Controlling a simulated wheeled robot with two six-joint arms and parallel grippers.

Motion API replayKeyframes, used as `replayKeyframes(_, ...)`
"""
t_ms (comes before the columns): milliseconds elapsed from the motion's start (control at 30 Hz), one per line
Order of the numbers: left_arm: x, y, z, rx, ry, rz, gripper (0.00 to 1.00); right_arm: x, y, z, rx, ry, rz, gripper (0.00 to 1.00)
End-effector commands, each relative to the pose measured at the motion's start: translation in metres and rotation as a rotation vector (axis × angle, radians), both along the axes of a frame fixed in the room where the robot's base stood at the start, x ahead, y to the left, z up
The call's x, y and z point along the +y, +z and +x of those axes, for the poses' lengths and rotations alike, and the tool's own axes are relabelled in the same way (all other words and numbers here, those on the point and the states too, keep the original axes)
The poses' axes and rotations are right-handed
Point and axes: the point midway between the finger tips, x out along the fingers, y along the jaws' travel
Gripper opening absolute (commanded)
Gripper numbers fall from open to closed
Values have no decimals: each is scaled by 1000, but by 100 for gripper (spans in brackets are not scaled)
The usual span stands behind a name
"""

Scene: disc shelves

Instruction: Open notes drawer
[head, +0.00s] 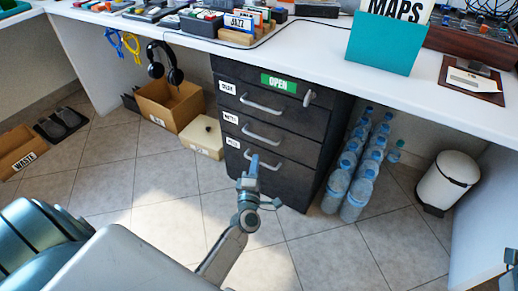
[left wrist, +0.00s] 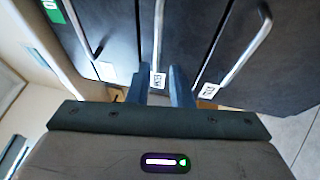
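A dark drawer cabinet (head: 290,185) stands under the desk with three drawers, all shut, each with a silver bar handle and a small white label. The label lettering is too small to read surely. The middle handle (head: 261,133) also shows in the left wrist view (left wrist: 158,35), with its label (left wrist: 157,80) beside its near end. My left gripper (head: 254,162) is in front of the cabinet, over the bottom handle in the head view. My right gripper is not in view.
Water bottles (head: 352,190) stand right of the cabinet, and a white bin (head: 448,180) farther right. A cardboard box (head: 169,103) and a cream box (head: 203,136) stand to the left. Floor before the cabinet is clear.

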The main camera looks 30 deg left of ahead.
Motion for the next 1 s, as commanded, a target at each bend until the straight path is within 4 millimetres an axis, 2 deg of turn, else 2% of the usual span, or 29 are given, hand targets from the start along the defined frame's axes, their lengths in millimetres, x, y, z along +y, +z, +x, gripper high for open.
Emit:
replayKeyframes(67,2,2,2,-18,7,-16,19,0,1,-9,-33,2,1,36)
replayKeyframes(167,5,5,9,-22,8,-20,19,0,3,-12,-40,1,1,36)
replayKeyframes(500,26,15,66,-20,7,-16,19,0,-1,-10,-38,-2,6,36)
replayKeyframes(700,36,20,91,-19,7,-16,19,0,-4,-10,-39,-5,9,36)
replayKeyframes(1000,40,21,100,-17,7,-16,19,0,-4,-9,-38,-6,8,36)
